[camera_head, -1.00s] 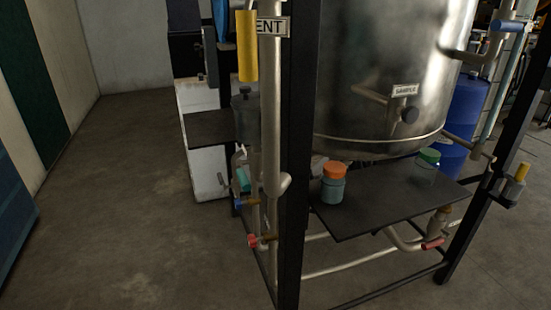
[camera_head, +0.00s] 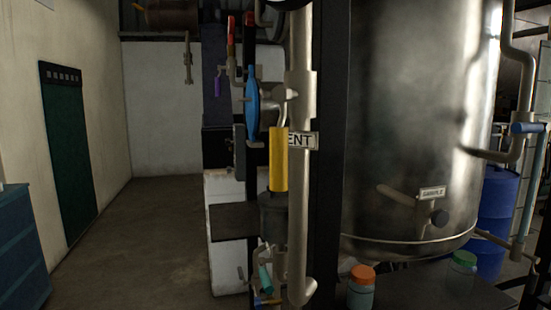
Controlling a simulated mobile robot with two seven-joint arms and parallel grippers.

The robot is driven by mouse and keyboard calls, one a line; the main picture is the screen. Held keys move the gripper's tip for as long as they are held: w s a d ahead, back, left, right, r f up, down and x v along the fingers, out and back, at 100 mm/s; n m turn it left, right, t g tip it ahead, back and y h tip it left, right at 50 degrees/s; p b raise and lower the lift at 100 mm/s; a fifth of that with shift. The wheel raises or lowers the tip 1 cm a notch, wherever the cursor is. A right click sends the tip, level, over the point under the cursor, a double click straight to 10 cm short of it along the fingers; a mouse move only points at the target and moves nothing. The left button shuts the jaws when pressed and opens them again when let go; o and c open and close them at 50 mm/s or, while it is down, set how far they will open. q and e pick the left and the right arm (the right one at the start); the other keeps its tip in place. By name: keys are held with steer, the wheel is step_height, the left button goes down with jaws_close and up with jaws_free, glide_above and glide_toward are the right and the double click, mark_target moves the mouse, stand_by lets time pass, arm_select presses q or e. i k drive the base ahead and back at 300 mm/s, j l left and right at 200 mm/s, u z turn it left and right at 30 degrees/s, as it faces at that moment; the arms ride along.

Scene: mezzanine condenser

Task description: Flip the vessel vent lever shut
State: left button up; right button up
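A label reading "ENT" (camera_head: 303,140), its left end hidden, sits on a light vertical pipe (camera_head: 300,220). A yellow lever handle (camera_head: 279,160) hangs upright beside that pipe and covers the label's left end. A blue lever handle (camera_head: 252,105) stands upright just left of and above the yellow one. The large steel vessel (camera_head: 410,120) stands to the right, behind a dark frame post. I cannot tell for sure which handle belongs to the vent. Neither of my grippers shows in the head view.
A shelf under the vessel bears an orange-lidded jar (camera_head: 361,287) and a green-lidded jar (camera_head: 462,270). A sample valve (camera_head: 438,217) juts from the vessel. A blue cabinet (camera_head: 20,245) stands at the left. The floor (camera_head: 150,230) between is clear.

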mark_target(281, 94)
steer(key=l+z, duration=0.35)
steer(key=l, duration=0.95)
steer(key=j, duration=0.3)
steer(key=k+z, duration=0.05)
